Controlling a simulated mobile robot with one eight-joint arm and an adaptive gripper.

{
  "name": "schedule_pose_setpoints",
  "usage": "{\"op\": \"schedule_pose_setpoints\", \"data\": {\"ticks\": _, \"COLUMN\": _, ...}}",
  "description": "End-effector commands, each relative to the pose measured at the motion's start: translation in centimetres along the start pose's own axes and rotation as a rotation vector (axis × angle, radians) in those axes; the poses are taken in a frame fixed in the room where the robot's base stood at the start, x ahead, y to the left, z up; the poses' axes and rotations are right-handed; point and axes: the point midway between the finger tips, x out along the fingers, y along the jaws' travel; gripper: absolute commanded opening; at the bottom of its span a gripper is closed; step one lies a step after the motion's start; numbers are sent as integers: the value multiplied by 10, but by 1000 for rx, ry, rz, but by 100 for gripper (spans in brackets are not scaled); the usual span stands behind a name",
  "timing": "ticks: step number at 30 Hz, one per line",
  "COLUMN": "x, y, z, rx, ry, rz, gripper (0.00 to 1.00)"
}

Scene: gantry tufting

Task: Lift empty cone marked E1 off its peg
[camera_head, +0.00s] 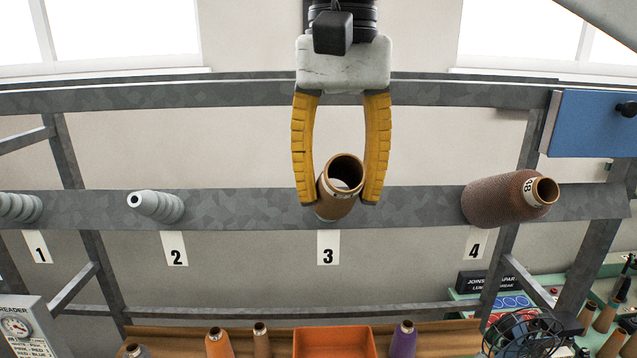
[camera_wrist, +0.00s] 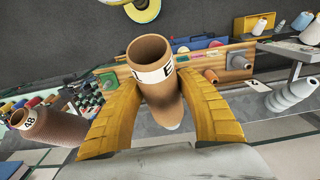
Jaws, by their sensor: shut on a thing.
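The empty cone (camera_head: 336,205) is a bare brown tube with a white label band. It also shows in the wrist view (camera_wrist: 163,95), where the label is partly readable and an E can be made out. My gripper (camera_head: 339,198) has its two yellow fingers on either side of the cone, and is shut on it. In the head view the cone is in front of the grey rail (camera_head: 250,208) above the tag marked 3 (camera_head: 328,247). The peg at 3 is hidden behind the cone, so I cannot tell whether the cone is still on it.
A brown yarn cone marked 48 (camera_head: 505,199) sits at position 4, to the right. A bare grey peg (camera_head: 156,206) is at position 2. Below are an orange bin (camera_head: 335,342) and several cones on a wooden shelf. A blue panel (camera_head: 592,124) is at upper right.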

Motion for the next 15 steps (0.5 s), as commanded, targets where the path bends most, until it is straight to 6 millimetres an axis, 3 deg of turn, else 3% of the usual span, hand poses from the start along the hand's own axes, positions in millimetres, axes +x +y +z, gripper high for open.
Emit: {"op": "schedule_pose_setpoints", "data": {"ticks": 15, "x": -21, "y": 0, "z": 28, "rx": -1, "ry": 0, "rz": 0, "gripper": 5}}
